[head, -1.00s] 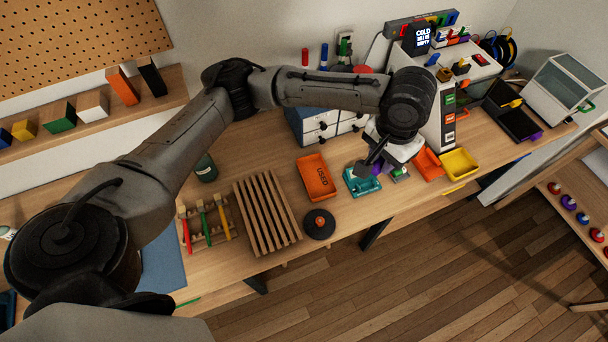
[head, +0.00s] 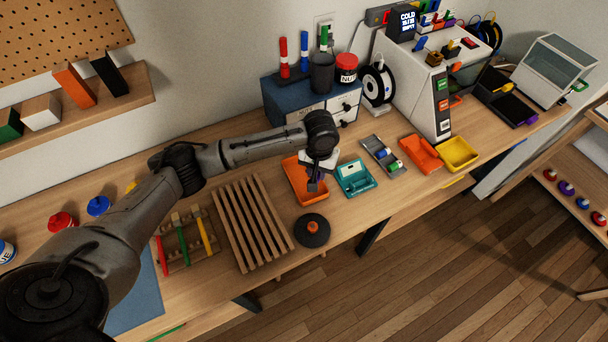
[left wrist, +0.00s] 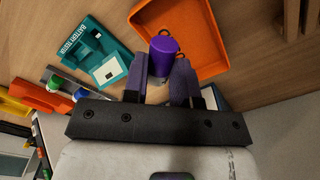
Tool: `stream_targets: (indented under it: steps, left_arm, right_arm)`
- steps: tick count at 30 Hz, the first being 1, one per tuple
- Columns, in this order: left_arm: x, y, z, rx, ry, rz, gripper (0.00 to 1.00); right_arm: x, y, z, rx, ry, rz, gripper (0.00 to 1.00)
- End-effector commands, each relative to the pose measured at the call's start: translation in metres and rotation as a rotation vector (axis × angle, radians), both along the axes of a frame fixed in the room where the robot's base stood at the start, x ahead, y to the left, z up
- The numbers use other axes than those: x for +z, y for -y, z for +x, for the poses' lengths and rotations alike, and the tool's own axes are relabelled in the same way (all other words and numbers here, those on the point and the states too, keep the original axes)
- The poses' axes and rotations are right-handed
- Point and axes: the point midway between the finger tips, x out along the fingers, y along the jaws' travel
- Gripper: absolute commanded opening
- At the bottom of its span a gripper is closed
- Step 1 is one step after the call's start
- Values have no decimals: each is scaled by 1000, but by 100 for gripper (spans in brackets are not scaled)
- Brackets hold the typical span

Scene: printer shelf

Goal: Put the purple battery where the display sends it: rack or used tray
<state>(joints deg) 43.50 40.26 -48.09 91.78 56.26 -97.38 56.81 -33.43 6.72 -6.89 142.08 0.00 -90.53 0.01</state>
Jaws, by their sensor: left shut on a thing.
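The purple battery (left wrist: 163,58) is held upright between the fingers of my left gripper (head: 314,186), which is shut on it. In the left wrist view my left gripper (left wrist: 160,88) shows the battery's top against the near edge of the orange used tray (left wrist: 200,30). In the head view the gripper is over the right part of the used tray (head: 297,172), hiding some of it. The display (head: 405,20) reads COLD on top; its smaller lines are hard to read. My right gripper is not in view.
The teal battery tester (head: 366,186) sits between used tray and rack. Orange (head: 421,163) and yellow (head: 460,163) bins lie right of the rack. A slatted wooden stand (head: 250,220) and a black disc with orange knob (head: 312,240) are near the used tray.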

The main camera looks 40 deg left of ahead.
Motion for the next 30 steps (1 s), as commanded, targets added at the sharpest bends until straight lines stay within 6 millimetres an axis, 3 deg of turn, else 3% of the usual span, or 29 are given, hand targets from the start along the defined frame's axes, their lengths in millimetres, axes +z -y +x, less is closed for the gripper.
stream_targets:
  steps: [3,10,17,26,30]
  left_arm:
    - [-15,-23,1,4,-3,1,0]
    - [-29,-48,2,0,-1,0,0]
    - [-35,-52,2,-1,-2,-2,0]
    - [-69,-52,2,-2,-1,0,0]
    - [-72,-52,2,-2,0,-1,0]
  right_arm:
    - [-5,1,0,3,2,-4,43]
    - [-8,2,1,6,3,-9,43]
    - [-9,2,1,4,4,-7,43]
    - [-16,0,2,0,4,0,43]
    - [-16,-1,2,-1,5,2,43]
